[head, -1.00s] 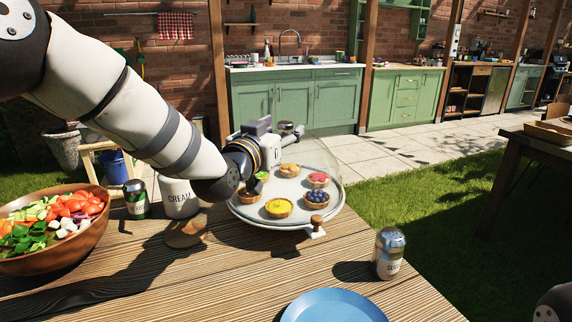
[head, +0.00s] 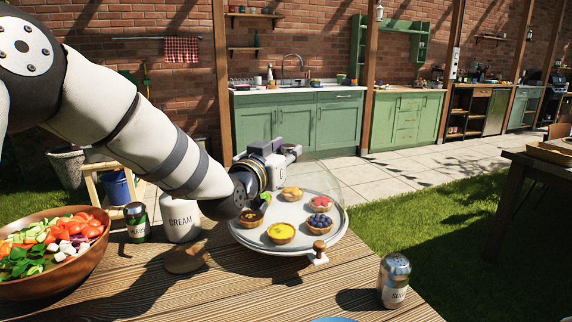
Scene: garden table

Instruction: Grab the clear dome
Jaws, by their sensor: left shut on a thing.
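The clear dome (head: 328,180) is a see-through cover over the round tray (head: 240,237) of small tarts on the wooden table. Its curved outline shows faintly on the right, and tarts show through it. My left gripper (head: 294,153) reaches in from the left over the tray and is shut at the top of the dome. The exact grip is hidden by the gripper body, and I cannot tell if the rim is off the tray. My right gripper is not in view.
A sugar shaker (head: 394,280) stands at the front right. Lawn lies beyond the table.

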